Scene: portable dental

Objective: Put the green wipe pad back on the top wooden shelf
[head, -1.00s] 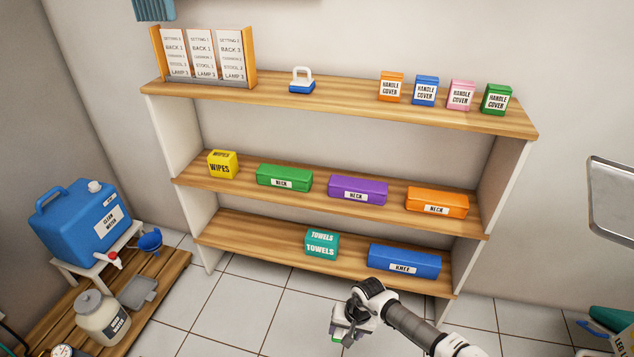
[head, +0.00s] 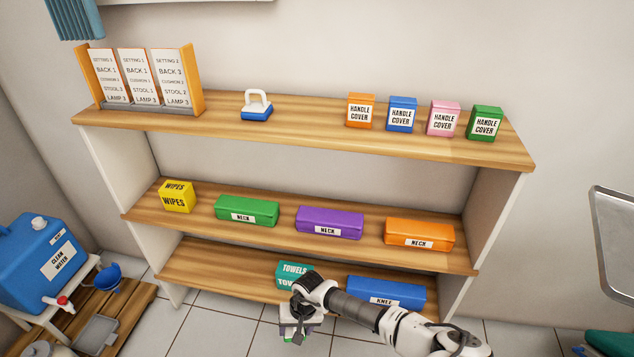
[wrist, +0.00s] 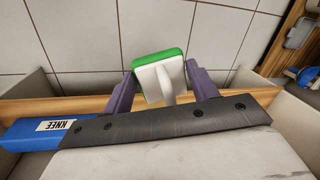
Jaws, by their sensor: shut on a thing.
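The green wipe pad (wrist: 160,75), a green-edged block with a white handle, is between the two purple fingers of my gripper (wrist: 158,88) in the wrist view. The fingers are shut on it. In the head view my gripper (head: 298,325) is low, in front of the bottom shelf, and mostly hides the pad; a bit of green shows under it. The top wooden shelf (head: 310,122) is well above my gripper. It bears a blue pad with a white handle (head: 257,106) left of centre.
On the top shelf stand a card rack (head: 140,80) at left and several handle cover boxes (head: 401,114) at right. Bare board lies between the blue pad and the orange box. The teal towels box (head: 292,270) and blue knee box (head: 385,291) are close behind my arm.

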